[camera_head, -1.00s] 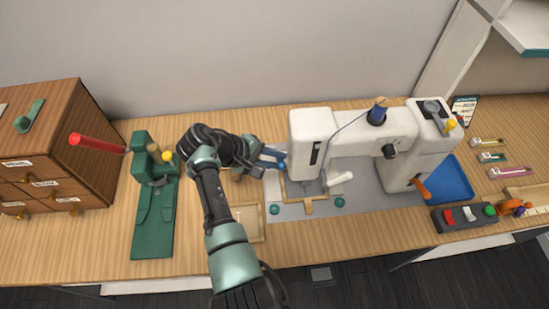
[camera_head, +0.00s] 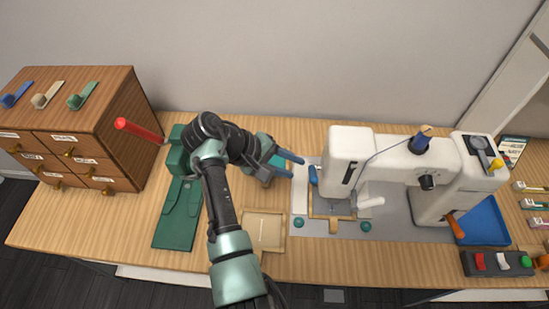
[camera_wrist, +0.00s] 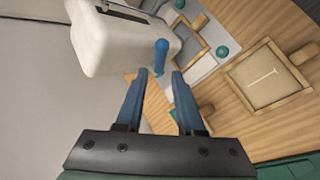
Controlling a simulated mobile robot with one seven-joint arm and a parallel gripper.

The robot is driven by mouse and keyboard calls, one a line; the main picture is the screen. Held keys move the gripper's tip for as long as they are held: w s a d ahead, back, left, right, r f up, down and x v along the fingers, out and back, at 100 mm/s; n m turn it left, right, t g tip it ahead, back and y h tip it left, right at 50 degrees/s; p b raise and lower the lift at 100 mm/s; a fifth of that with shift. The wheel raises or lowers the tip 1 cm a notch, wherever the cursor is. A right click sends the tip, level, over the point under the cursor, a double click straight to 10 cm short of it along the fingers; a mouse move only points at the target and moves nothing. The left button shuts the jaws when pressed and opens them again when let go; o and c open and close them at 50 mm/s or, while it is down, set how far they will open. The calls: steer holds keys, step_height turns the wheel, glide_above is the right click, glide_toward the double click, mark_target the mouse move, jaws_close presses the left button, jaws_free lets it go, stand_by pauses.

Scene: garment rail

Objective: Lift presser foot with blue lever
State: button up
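The white sewing machine (camera_head: 350,150) stands on a grey mat at the right. Its blue lever (camera_head: 314,175) sticks out on the left side of the machine head. The lever also shows upright in the wrist view (camera_wrist: 161,55). My gripper (camera_head: 296,167) is to the left of the lever, with its blue fingers pointing at it. In the wrist view my gripper (camera_wrist: 159,76) is open and empty; the lever lies just beyond and between the fingertips, apparently not touched. The presser foot is too small to make out.
A green press with a red handle (camera_head: 140,131) and a wooden drawer cabinet (camera_head: 100,125) stand at the left. A blue tray (camera_head: 487,222) and a switch box (camera_head: 500,262) are at the right.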

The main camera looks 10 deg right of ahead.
steer(key=v, duration=0.6)
steer(key=shift+b, duration=0.3)
